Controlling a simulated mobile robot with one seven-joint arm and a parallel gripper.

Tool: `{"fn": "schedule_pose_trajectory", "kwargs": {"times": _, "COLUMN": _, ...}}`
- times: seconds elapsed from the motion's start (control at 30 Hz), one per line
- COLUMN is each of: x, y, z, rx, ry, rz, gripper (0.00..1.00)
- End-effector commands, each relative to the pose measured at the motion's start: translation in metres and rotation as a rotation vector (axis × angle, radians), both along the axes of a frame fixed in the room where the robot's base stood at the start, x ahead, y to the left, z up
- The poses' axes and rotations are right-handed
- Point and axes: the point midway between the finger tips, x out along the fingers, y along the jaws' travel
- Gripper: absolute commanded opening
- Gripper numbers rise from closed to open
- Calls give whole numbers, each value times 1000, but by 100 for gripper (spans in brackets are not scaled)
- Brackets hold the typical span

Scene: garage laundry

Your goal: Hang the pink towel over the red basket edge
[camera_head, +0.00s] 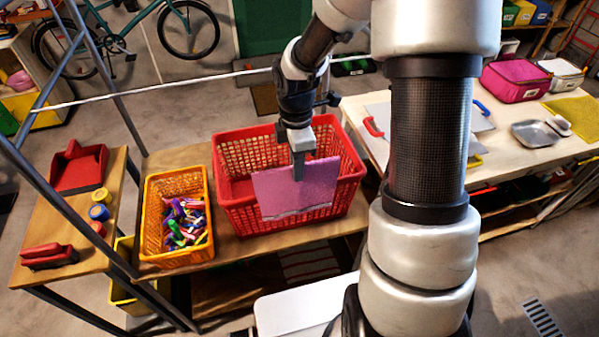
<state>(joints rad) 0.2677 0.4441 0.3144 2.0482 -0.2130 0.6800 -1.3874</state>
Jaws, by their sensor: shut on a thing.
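The pink towel (300,188) is a flat, rectangular cloth with a pale lower border. It hangs in front of the near side of the red basket (348,185) and covers part of that wall. My gripper (298,170) is shut on the towel's upper part, over the basket. The red basket is a perforated plastic crate on a wooden table. I cannot tell whether the towel touches the basket's rim or only hangs before it.
An orange basket (150,220) full of coloured clothespins stands left of the red basket. A side table at left holds a red dustpan (78,168) and a red brush (48,256). A white line (170,90) crosses behind my arm. A pale table (500,150) stands at right.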

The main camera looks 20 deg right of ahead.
Motion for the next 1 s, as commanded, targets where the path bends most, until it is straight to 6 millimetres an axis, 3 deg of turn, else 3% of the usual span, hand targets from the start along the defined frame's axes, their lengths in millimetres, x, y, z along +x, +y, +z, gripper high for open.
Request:
{"fn": "schedule_pose_trajectory", "kwargs": {"times": 0.1, "x": 10, "y": 0, "z": -1, "rx": 0, "ry": -1, "rz": 0, "gripper": 0}}
{"fn": "schedule_pose_trajectory", "kwargs": {"times": 1.0, "x": 7, "y": 0, "z": -75, "rx": -1, "ry": 0, "rz": 0, "gripper": 0}}
